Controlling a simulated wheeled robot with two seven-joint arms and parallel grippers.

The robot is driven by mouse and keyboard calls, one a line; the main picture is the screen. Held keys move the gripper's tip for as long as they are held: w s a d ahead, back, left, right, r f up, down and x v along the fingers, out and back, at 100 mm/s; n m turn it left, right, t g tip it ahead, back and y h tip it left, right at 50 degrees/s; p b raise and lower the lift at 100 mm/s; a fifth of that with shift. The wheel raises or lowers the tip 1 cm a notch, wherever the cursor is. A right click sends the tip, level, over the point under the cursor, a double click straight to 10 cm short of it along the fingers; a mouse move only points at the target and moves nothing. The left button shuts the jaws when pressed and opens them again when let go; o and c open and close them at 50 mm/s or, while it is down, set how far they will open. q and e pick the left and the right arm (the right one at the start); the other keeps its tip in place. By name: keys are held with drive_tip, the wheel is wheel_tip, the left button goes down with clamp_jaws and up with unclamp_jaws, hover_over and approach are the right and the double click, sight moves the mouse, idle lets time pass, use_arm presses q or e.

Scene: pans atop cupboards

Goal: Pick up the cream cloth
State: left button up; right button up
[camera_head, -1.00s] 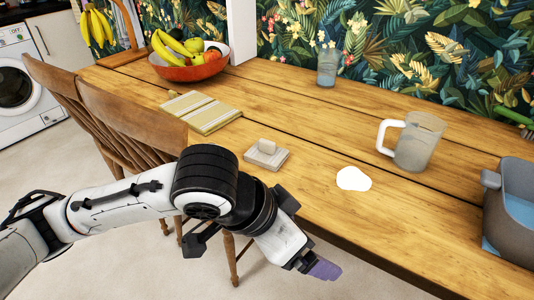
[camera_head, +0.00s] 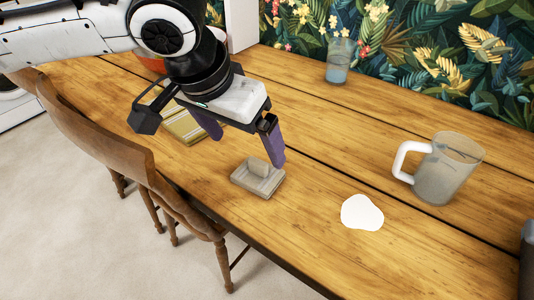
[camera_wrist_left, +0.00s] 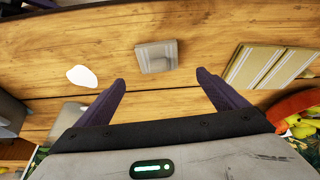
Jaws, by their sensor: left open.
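The cream cloth (camera_head: 257,180) is a small folded square with a raised tab on top, lying flat near the front edge of the wooden table. It also shows in the left wrist view (camera_wrist_left: 156,57), just beyond and between the fingertips. My left gripper (camera_head: 245,147) is open and empty, with purple fingers pointing down above the table, slightly behind the cloth. The cloth is apart from the fingers. My right gripper is not in view.
A white puddle-like patch (camera_head: 362,213) lies right of the cloth. Beyond it stands a mug (camera_head: 440,172), with a glass (camera_head: 340,62) at the back. A striped folded cloth (camera_head: 183,128) lies left, partly behind my gripper. A wooden chair (camera_head: 110,145) stands at the front edge.

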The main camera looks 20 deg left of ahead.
sight(256, 163)
use_arm(q)
drive_tip(key=b+x, duration=0.1)
drive_tip(key=x, duration=0.2)
drive_tip(key=shift+f, duration=0.4)
drive_tip(key=shift+w+f, duration=0.15)
drive_tip(key=shift+f, duration=0.15)
drive_tip(key=b+x, duration=0.2)
drive_tip(key=x, duration=0.3)
drive_tip(key=shift+d, duration=0.2)
drive_tip(key=shift+w+f, duration=0.15)
drive_tip(key=shift+f, duration=0.05)
drive_tip(key=c, duration=1.1)
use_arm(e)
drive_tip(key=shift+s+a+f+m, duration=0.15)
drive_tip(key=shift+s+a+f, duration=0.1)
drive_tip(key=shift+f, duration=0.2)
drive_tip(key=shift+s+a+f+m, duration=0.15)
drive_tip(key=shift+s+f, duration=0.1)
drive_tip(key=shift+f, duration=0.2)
